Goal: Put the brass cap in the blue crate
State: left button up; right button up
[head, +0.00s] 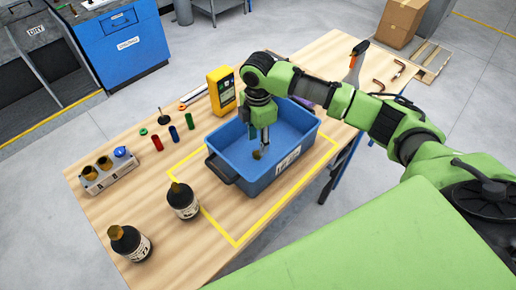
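The blue crate (222,153) stands on the wooden table inside a yellow outline, open side up. My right gripper (262,145) points down over the inside of the crate. A small dark-gold brass cap (257,155) shows at its fingertips, below the crate's rim level in the picture. The fingers look close together on it; whether the cap also touches the crate floor cannot be told. My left gripper is not in view.
Two dark bottles (183,203) (129,245) stand in front of the crate. A grey holder (108,175) with brass-coloured pieces is at the left. A yellow device (222,91) stands behind the crate. Red, blue and green cylinders (174,133) stand left of it.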

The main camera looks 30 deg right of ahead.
notch_tip(320, 180, up, 7)
jog(key=shift+r+b, duration=0.15)
jog(key=shift+b, duration=0.25)
jog(key=shift+s, duration=0.1)
